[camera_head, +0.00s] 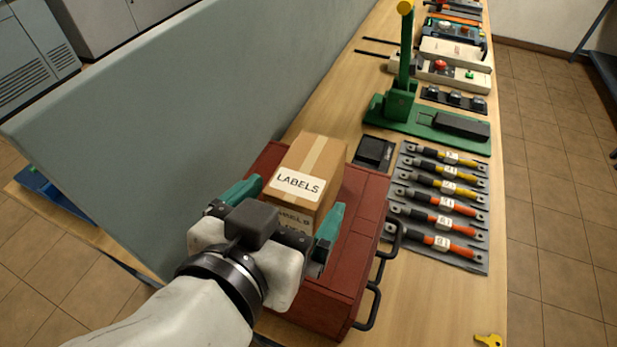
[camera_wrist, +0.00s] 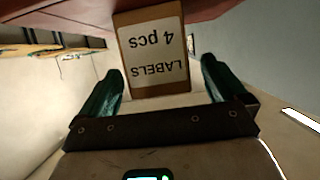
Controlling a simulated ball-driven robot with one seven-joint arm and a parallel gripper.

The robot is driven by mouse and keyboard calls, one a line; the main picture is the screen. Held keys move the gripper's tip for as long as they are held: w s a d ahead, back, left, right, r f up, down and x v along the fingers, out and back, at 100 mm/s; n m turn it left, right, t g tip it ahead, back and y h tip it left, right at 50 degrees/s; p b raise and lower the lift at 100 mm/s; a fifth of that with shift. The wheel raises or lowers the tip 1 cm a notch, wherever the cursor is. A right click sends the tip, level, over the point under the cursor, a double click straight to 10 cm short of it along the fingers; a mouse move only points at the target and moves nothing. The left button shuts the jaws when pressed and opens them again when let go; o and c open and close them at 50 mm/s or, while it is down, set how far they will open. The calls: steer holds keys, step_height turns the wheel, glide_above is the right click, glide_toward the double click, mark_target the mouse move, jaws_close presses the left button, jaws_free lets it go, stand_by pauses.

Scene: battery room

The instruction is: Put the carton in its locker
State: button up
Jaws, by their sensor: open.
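The carton (camera_head: 312,160) is a brown cardboard box with tape along its top and a white LABELS sticker. It sits on top of a dark red chest (camera_head: 345,270) on the bench. My gripper (camera_head: 290,210) is open, with its green fingers on either side of the carton's near end. In the wrist view the carton (camera_wrist: 152,50) stands between the two fingers (camera_wrist: 158,85), with gaps at both sides. The carton's lower near part is partly hidden by my gripper in the head view. I cannot make out a locker for the carton.
A grey panel (camera_head: 200,110) runs along the left of the bench. Right of the chest are a rack of cable links (camera_head: 440,205), a small black box (camera_head: 374,152) and a green press (camera_head: 400,105). A yellow key (camera_head: 489,340) lies at the front right.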

steer(key=p+x, duration=0.1)
steer(key=x, duration=0.3)
steer(key=shift+w+d, duration=0.1)
steer(key=shift+r, duration=0.1)
steer(key=c, duration=1.3)
